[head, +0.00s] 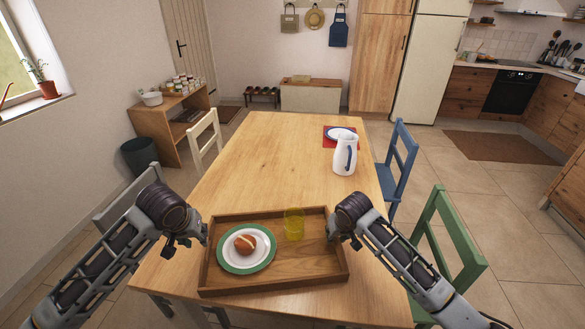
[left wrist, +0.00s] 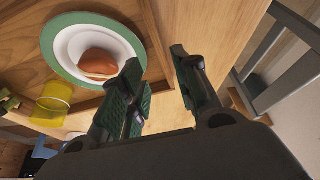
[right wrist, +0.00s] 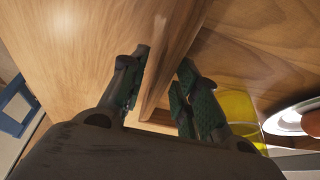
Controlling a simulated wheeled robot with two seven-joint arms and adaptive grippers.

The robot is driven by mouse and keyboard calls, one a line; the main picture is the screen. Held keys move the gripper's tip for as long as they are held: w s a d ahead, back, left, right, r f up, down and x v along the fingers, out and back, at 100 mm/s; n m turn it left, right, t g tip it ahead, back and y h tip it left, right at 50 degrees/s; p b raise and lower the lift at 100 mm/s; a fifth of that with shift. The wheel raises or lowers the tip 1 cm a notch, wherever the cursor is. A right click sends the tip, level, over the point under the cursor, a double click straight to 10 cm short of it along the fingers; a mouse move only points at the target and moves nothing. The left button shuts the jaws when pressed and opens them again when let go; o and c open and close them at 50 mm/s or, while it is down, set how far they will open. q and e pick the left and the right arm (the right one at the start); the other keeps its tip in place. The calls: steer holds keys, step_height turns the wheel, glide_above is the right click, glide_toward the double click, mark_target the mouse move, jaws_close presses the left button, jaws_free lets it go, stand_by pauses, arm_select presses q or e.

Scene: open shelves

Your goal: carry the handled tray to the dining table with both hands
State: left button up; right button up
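The wooden handled tray (head: 300,279) rests on the near end of the dining table (head: 262,152). It carries a green-rimmed white plate (head: 228,263) with a bun (head: 245,243) and a yellow cup (head: 293,224). My left gripper (head: 203,236) is at the tray's left side; its fingers (left wrist: 162,85) are apart around the side wall in the left wrist view. My right gripper (head: 334,232) is at the right side; its parted fingers (right wrist: 160,88) straddle that wall (right wrist: 167,60) in the right wrist view. The handles are mostly hidden by the grippers.
A white pitcher (head: 344,157) and a blue-rimmed plate (head: 338,133) on a red mat stand farther back on the table. A blue chair (head: 400,162) and a green chair (head: 449,240) stand on the right, pale chairs on the left. The table's middle is clear.

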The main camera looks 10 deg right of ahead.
arm_select(q)
steer(key=shift+s+r, duration=0.25)
steer(key=shift+r, duration=0.35)
arm_select(e)
steer(key=v, duration=1.2)
steer(key=shift+s, duration=0.1)
stand_by(0.4)
